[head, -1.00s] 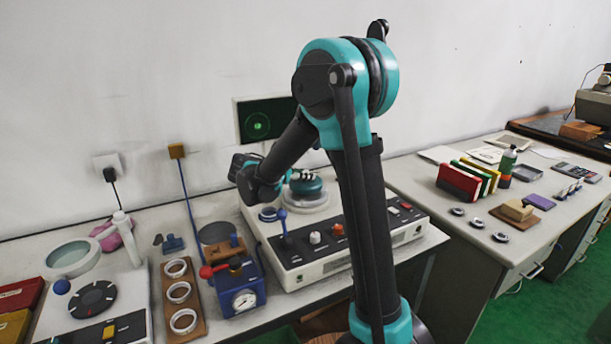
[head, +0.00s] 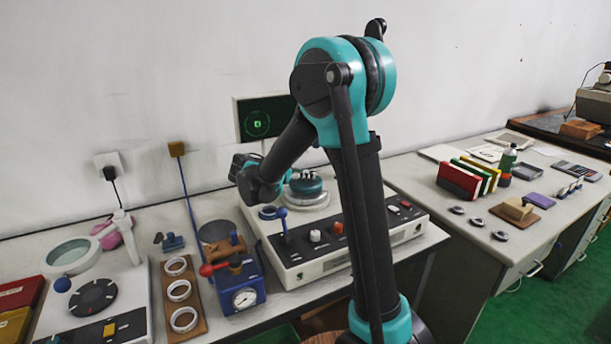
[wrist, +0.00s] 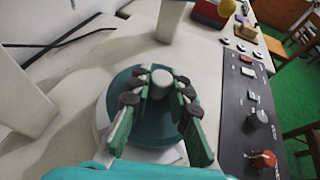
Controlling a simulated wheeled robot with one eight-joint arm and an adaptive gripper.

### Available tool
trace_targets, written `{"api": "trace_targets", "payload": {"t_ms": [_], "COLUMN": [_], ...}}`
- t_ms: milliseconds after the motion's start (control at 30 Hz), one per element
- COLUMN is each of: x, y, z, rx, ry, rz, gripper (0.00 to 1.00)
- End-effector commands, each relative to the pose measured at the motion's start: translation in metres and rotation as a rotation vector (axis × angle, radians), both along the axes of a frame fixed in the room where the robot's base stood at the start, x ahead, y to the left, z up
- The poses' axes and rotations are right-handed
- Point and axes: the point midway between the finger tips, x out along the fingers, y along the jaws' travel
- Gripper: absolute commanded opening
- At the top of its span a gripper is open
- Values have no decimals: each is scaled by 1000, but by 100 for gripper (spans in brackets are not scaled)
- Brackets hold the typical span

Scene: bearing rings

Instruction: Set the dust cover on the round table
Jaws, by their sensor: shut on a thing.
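The dust cover is a teal round lid (head: 304,185) with a grey knob; it also shows in the wrist view (wrist: 150,120). My gripper (wrist: 160,88) is shut on the knob, with green fingers and dark pads on either side of it. The head view shows my gripper (head: 309,174) partly, just above the cover. The round table (head: 306,202) is a pale disc on the white machine, directly under the cover. The cover hides most of its top. I cannot tell whether the cover touches it or hangs slightly above.
The white machine's dark control panel (head: 330,238) has several knobs and a blue-topped lever (head: 283,222) near the round table. A dark screen (head: 262,118) stands behind. A blue gauge box (head: 240,291) and a wooden tray of rings (head: 180,292) stand to the left.

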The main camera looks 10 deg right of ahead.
Motion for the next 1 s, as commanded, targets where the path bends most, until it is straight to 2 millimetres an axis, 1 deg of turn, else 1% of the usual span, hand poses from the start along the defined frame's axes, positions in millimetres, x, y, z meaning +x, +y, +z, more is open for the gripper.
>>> {"api": "trace_targets", "payload": {"t_ms": [400,967,1000], "x": [0,0,0], "y": [0,0,0], "z": [-9,-9,-9], "rx": [0,0,0], "ry": [0,0,0], "rz": [0,0,0], "gripper": [0,0,21]}}
